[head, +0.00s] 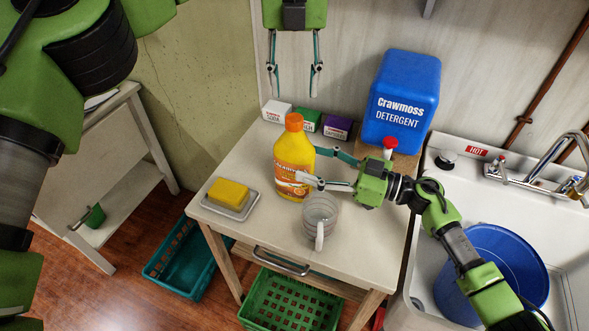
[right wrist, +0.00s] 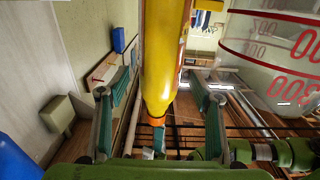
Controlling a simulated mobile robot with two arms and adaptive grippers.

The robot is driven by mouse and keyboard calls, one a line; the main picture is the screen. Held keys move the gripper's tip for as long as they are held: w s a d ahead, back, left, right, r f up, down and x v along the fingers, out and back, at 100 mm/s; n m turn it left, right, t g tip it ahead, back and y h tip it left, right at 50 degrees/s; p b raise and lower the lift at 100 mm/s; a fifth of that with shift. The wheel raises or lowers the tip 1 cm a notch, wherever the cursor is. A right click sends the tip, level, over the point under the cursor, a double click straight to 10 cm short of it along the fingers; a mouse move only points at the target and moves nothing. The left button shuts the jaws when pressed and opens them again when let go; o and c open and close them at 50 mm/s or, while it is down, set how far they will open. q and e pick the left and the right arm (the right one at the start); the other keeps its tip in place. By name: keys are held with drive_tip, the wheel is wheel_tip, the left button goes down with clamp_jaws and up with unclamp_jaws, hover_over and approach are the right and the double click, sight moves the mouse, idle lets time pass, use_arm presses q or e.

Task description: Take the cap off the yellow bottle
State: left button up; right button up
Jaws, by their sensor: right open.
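The yellow bottle (head: 291,178) stands upright on the white table, with its orange cap (head: 294,122) on top. My right gripper (head: 308,165) reaches in from the right at body height, its fingers spread on either side of the bottle. In the right wrist view the bottle (right wrist: 165,60) appears between the two fingers with a gap on each side, and the orange cap (right wrist: 157,121) shows at its lower end. My left gripper (head: 294,92) hangs above and behind the bottle, with its fingers apart and nothing between them.
A clear measuring cup (head: 320,222) stands close in front of the right gripper. A yellow sponge on a dish (head: 233,207) lies left. Small boxes (head: 307,119) and a blue detergent container (head: 402,95) stand behind. The sink (head: 560,225) is right.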

sight(294, 157)
use_arm(q)
drive_tip(key=shift+w, duration=0.1)
use_arm(e)
drive_tip(key=x, duration=0.4)
drive_tip(key=shift+w, duration=0.1)
drive_tip(key=shift+w+a, duration=0.1)
drive_tip(key=shift+a, duration=0.35)
drive_tip(key=shift+w, duration=0.1)
